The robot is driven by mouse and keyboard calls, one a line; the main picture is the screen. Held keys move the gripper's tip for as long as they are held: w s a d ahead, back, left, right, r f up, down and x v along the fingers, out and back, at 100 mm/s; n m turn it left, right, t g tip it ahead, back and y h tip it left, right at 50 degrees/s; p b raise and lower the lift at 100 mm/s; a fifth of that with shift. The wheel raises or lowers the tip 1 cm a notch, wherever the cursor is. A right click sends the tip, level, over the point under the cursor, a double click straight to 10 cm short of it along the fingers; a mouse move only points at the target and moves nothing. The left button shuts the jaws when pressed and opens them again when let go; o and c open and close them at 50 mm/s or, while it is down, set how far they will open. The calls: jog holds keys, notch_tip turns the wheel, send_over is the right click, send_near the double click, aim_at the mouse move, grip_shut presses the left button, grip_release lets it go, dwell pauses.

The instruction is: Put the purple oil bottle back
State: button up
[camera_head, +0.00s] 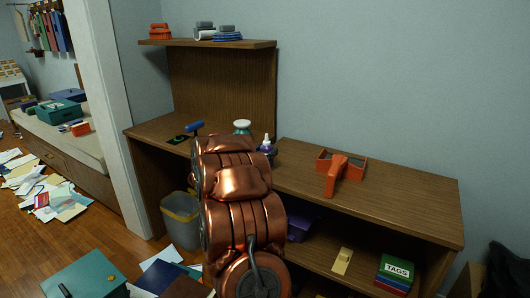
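A small purple bottle (267,148) with a pale pointed top shows just right of my copper-coloured arm, at the brown desk (310,184). It looks upright, and its lower part is partly hidden. I take it to be the oil bottle. My arm rises through the middle of the view and covers part of the desk. My gripper does not show, so I cannot tell whether it touches the bottle.
A white and teal round item (242,127) and a blue-handled tool (194,127) are on the desk. An orange tray (350,168) stands at right. A raised shelf (222,44) holds several items. A grey bin (181,219) and scattered papers are on the floor.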

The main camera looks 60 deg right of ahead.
jog(key=shift+o, duration=1)
jog(key=shift+a+r, duration=0.1)
jog(key=shift+r, duration=0.05)
jog(key=a+p, duration=0.1)
jog(key=a, duration=1.1)
jog(key=shift+s, duration=0.25)
jog(key=shift+w, duration=0.1)
